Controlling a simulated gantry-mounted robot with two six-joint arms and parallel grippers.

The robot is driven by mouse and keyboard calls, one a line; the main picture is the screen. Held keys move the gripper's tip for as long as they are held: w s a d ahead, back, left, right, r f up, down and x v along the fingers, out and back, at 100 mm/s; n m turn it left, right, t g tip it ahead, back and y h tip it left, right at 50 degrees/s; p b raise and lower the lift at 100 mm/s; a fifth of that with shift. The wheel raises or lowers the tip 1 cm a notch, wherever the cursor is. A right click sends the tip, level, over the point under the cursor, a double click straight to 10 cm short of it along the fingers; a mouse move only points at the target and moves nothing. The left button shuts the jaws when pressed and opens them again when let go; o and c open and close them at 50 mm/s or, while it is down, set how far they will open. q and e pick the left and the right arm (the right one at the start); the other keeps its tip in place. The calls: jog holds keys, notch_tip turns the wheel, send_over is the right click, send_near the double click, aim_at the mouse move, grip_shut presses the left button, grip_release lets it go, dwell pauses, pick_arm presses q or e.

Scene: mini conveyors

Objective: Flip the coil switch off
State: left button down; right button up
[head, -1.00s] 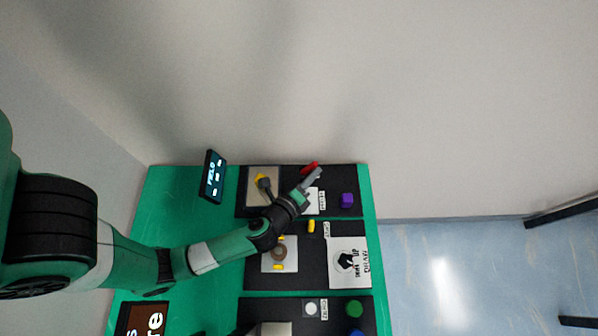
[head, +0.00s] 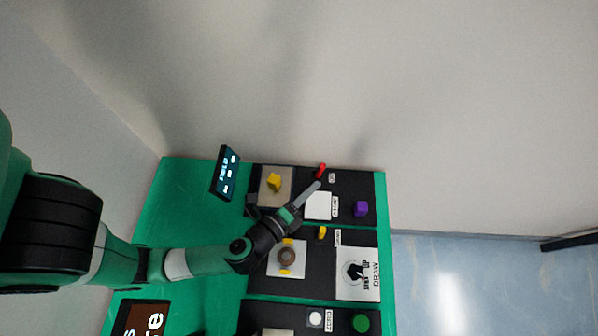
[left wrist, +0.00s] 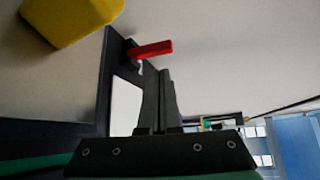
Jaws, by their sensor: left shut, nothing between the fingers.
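A small red lever (head: 321,170) stands at the back edge of the rear black panel (head: 345,188); I take it for the coil switch. It also shows in the left wrist view (left wrist: 150,49), sticking out sideways from a dark mount. My left gripper (head: 317,186) is shut and empty. Its fingertips are just in front of the red lever in the head view, with a small gap seeming to show. In the left wrist view the closed fingers (left wrist: 160,75) point up, below and slightly right of the lever. My right gripper is not in view.
A yellow block (head: 273,182) sits on a grey plate left of the lever. A small dark display (head: 226,172) stands at the left. A wall rises behind the table.

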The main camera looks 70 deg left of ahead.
pick_arm(q)
jog(key=v, duration=0.5)
jog(key=shift+s+d+r, duration=0.2)
jog(key=shift+s, duration=0.45)
